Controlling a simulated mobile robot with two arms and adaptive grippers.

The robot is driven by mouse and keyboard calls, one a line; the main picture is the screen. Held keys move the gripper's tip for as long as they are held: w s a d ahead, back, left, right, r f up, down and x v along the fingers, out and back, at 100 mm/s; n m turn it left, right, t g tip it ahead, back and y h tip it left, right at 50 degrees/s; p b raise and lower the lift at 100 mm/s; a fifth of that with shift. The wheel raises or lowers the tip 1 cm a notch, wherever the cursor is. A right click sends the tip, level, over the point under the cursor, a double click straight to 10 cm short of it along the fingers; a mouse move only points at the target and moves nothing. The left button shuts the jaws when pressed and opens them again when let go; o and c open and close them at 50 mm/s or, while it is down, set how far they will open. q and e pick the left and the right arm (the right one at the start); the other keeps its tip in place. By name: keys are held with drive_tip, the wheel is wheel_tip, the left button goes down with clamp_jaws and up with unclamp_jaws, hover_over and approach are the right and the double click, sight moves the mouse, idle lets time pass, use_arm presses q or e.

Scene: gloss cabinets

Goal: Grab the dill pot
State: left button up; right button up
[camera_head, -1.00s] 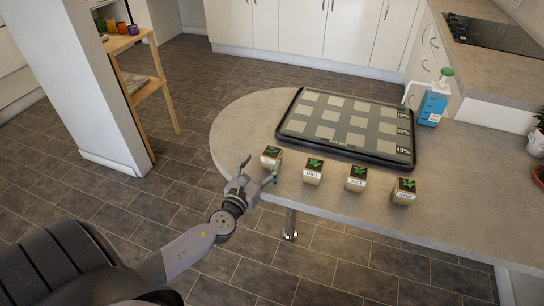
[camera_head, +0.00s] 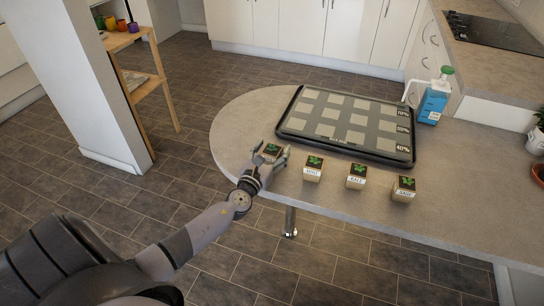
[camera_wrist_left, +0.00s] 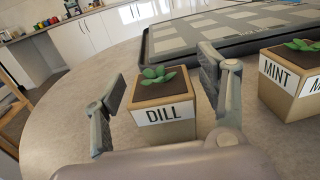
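The dill pot (camera_wrist_left: 163,115) is a small square tan pot with dark soil, a green sprig and a white label reading DILL. In the left wrist view it stands upright on the counter between the two open fingers of my left gripper (camera_wrist_left: 163,100), with a gap visible on its right side. In the head view the dill pot (camera_head: 271,150) is the leftmost pot, partly hidden by my left gripper (camera_head: 269,156), which is around it. My right gripper is in neither view.
The mint pot (camera_wrist_left: 292,82) stands just right of the dill pot, with two more pots (camera_head: 356,177) (camera_head: 403,189) further right. A dark tray (camera_head: 345,152) with pale squares lies behind. A blue bottle (camera_head: 433,104) stands right. The counter's rounded left end (camera_head: 228,128) is clear.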

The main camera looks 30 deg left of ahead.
use_arm(q)
drive_tip(key=c, duration=1.2)
drive_tip(key=shift+o, duration=0.2)
drive_tip(key=shift+r, duration=0.15)
